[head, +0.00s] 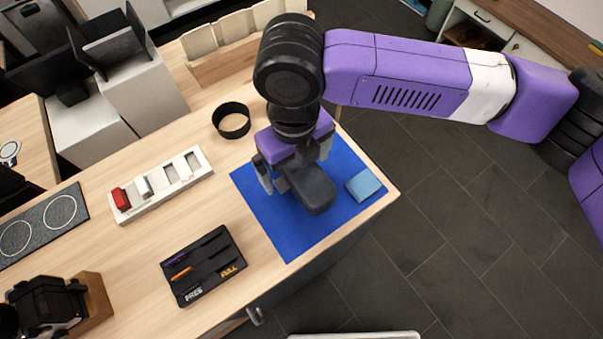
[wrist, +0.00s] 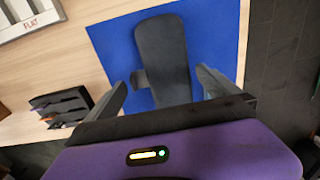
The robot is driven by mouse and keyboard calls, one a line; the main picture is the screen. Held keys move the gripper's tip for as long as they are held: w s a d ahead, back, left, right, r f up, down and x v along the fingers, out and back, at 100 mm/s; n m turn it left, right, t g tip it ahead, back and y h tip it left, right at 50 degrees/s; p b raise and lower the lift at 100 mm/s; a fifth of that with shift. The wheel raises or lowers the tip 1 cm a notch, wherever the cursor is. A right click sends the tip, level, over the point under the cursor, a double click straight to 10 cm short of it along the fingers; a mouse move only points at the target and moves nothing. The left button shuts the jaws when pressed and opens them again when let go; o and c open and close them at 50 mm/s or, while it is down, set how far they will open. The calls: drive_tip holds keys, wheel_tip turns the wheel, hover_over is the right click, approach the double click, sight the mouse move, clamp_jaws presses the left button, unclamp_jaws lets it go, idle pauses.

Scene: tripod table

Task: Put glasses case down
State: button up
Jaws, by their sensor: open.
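A dark grey glasses case (head: 313,190) lies on the blue mat (head: 277,228) near the table's right end. In the wrist view the glasses case (wrist: 163,55) extends away from between the fingers, with the blue mat (wrist: 116,48) around it. My gripper (head: 277,180) is above the mat at the near end of the case. The wrist view shows my gripper (wrist: 165,82) open, its fingers apart on both sides of the case with gaps. The underside of the case is hidden.
A light blue block (head: 364,185) lies on the mat's right side. The table's edge is close on the right.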

drive_tip(key=shift+f, duration=1.2)
drive_tip(key=c, duration=1.5)
drive_tip(key=shift+r, duration=0.1)
drive_tip(key=shift+d+r, duration=0.15)
drive_tip(key=shift+r, duration=9.8)
